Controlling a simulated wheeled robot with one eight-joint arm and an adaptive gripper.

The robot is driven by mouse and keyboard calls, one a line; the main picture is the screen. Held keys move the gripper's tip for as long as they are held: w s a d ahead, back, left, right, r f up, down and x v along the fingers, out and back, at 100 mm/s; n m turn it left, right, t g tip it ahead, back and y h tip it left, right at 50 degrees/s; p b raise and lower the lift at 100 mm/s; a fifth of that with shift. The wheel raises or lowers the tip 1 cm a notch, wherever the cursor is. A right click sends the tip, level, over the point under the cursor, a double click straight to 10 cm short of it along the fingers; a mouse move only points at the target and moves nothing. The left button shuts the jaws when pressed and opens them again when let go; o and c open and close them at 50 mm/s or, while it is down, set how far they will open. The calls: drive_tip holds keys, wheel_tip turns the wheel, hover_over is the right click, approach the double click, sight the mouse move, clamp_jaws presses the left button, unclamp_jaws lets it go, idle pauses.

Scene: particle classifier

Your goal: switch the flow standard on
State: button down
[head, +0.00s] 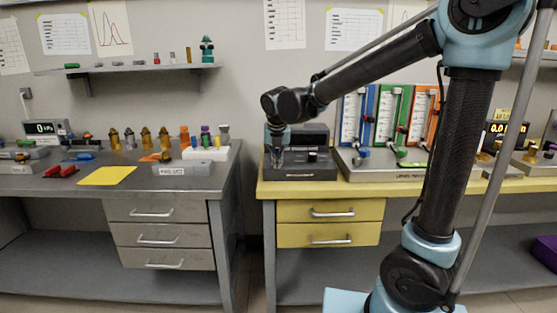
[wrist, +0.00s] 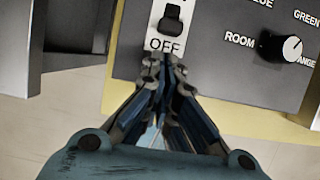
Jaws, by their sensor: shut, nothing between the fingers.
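The flow standard appears to be the dark box (head: 312,173) on the yellow-edged bench, left of the coloured panels. Its grey front (wrist: 225,70) fills the upper part of the wrist view. A black switch (wrist: 171,20) sits there on a white plate with OFF printed below it. I cannot tell which way the switch is set. A knob (wrist: 282,47) is to its right, with ROOM, GREEN and a cut-off word around it. My gripper (wrist: 171,60) is shut and empty, its tips just below the switch in the picture. In the head view my gripper (head: 277,160) is at the box's left front.
A rack with blue, green and orange panels (head: 391,118) stands right of the box. A yellow drawer unit (head: 330,223) is below the bench. A gap separates it from the left grey bench (head: 222,180), which holds several small fittings and a yellow sheet (head: 107,175).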

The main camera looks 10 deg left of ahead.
drive_tip(key=shift+w+a, duration=0.15)
drive_tip(key=shift+w, duration=0.6)
drive_tip(key=shift+w+a, duration=0.2)
drive_tip(key=shift+w, duration=0.5)
drive_tip(key=shift+w+a, duration=0.15)
drive_tip(key=shift+w, duration=0.5)
drive_tip(key=shift+s, duration=0.1)
drive_tip(key=shift+s+d, duration=0.15)
drive_tip(key=shift+s, duration=0.15)
drive_tip(key=s, duration=0.2)
drive_tip(key=s+r, duration=0.1)
drive_tip(key=shift+s+d+r, duration=0.1)
drive_tip(key=shift+s+d, duration=0.25)
drive_tip(key=shift+s, duration=0.05)
drive_tip(key=v, duration=0.8)
drive_tip(key=shift+r, duration=0.35)
drive_tip(key=shift+d, duration=0.1)
